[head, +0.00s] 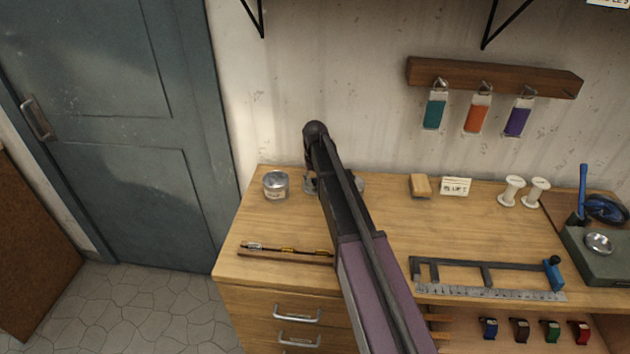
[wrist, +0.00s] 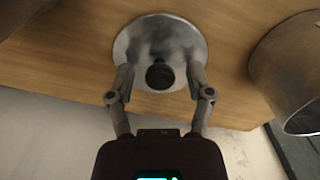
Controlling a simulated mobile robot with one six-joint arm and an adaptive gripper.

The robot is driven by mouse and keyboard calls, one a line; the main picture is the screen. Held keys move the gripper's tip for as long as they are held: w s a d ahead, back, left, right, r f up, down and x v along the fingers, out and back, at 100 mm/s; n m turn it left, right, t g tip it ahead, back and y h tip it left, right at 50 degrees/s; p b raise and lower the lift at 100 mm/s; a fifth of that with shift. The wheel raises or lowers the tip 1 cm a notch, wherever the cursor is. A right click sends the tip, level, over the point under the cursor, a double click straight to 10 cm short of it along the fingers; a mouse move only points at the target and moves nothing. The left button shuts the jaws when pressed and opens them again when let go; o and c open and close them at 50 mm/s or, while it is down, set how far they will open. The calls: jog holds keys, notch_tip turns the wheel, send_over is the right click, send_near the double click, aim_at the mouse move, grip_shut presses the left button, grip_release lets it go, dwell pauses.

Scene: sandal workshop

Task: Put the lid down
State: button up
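The lid (wrist: 185,42) is a round grey metal disc with a black knob (wrist: 160,76) in its middle. In the wrist view it appears to lie on the wooden bench top. My gripper (wrist: 160,74) is open, with one finger on each side of the knob and a visible gap to it on both sides. In the head view my arm hides most of this spot. A grey edge (head: 309,184) shows left of the arm; I cannot tell whether it is lid or finger.
A metal tin (head: 275,187) stands just left of my gripper and shows large in the wrist view (wrist: 290,75). A wooden block (head: 420,186), a card (head: 455,187) and white spools (head: 513,191) are farther right. A thin rod on a wooden strip (head: 285,254) lies in front. The bench (head: 390,225) has clear patches between.

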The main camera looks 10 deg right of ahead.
aim_at(315, 180)
jog(key=shift+r, duration=0.15)
notch_tip(315, 180, up, 12)
jog(key=p, duration=1.2)
dwell(0.4)
jog(key=shift+s, duration=0.1)
dwell(0.5)
jog(key=s+m, duration=0.1)
jog(key=s, duration=2.8)
jog(key=shift+w, duration=0.1)
notch_tip(315, 180, down, 2)
jog(key=shift+b, duration=0.85)
